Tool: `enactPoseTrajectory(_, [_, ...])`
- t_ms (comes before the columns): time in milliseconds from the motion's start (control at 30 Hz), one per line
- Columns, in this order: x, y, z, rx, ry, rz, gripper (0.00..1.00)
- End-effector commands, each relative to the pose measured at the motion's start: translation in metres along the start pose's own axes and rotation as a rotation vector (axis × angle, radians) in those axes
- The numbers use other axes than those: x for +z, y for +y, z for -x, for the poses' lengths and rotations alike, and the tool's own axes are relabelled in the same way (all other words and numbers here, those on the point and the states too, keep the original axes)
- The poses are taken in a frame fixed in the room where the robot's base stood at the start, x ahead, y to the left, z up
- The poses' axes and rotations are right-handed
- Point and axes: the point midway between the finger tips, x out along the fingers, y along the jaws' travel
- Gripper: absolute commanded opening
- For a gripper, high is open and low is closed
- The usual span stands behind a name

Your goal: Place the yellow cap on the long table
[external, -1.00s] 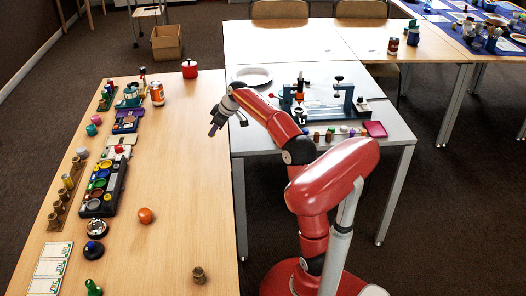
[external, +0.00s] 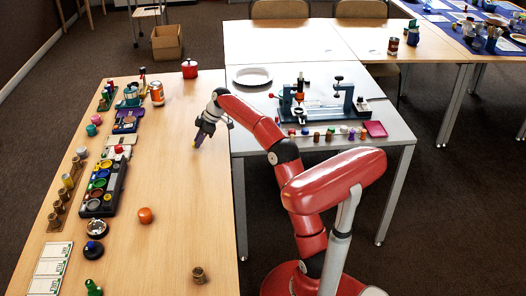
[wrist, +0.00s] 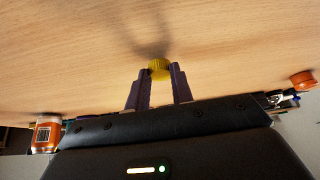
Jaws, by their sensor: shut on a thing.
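The yellow cap (wrist: 159,67) is held between the two purple fingertips of my gripper (wrist: 160,74) in the wrist view. In the external view my gripper (external: 200,139) hangs over the right part of the long table (external: 182,225), with a bit of yellow at its tip. The fingers are shut on the cap. A shadow falls on the wood beside the cap in the wrist view; I cannot tell whether the cap touches the table.
The wood around my gripper is bare. An orange round thing (external: 145,215) and a brown knob (external: 199,275) stand nearer the front. A tray of coloured pots (external: 103,185) lies to the left. An orange can (external: 157,93) and a red pot (external: 189,69) stand farther back.

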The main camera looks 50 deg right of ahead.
Motion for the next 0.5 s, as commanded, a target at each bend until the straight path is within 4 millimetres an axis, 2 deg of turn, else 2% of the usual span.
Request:
enactPoseTrajectory(100, [0.0065,-0.0004,-0.0108,0.000,0.000,-0.001,0.02])
enactPoseTrajectory(433, [0.0079,-0.0002,-0.0133,0.000,0.000,-0.001,0.02])
enactPoseTrajectory(467, [0.0074,-0.0002,-0.0125,0.001,0.000,-0.001,0.27])
enactPoseTrajectory(500, [0.0073,-0.0002,-0.0123,0.001,0.000,-0.001,0.32])
